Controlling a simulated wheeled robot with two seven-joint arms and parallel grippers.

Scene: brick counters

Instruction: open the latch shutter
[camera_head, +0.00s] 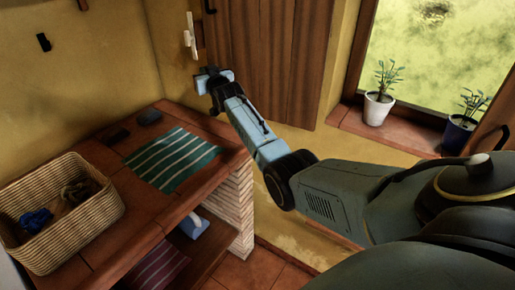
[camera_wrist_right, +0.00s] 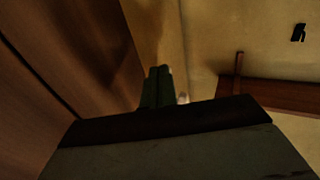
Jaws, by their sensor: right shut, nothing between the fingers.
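A brown plank shutter (camera_head: 280,60) stands at the top middle of the head view, left of the bright window. A dark metal piece (camera_head: 210,6) shows at its upper left edge. My right gripper (camera_head: 203,80) is shut and empty, in front of the wall near the shutter's lower left edge; I cannot tell whether it touches. In the right wrist view its fingers (camera_wrist_right: 158,86) are together, with brown wood (camera_wrist_right: 65,50) close on the left. A brown panel (camera_head: 492,134) with a dark handle shows at the right edge. My left gripper is not in view.
A tiled counter (camera_head: 110,220) on the left holds a wicker basket (camera_head: 105,210) and a green striped cloth (camera_head: 172,160). Potted plants (camera_head: 378,108) (camera_head: 458,132) stand on the window sill. A white upright fitting (camera_head: 190,38) is on the wall above my right gripper.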

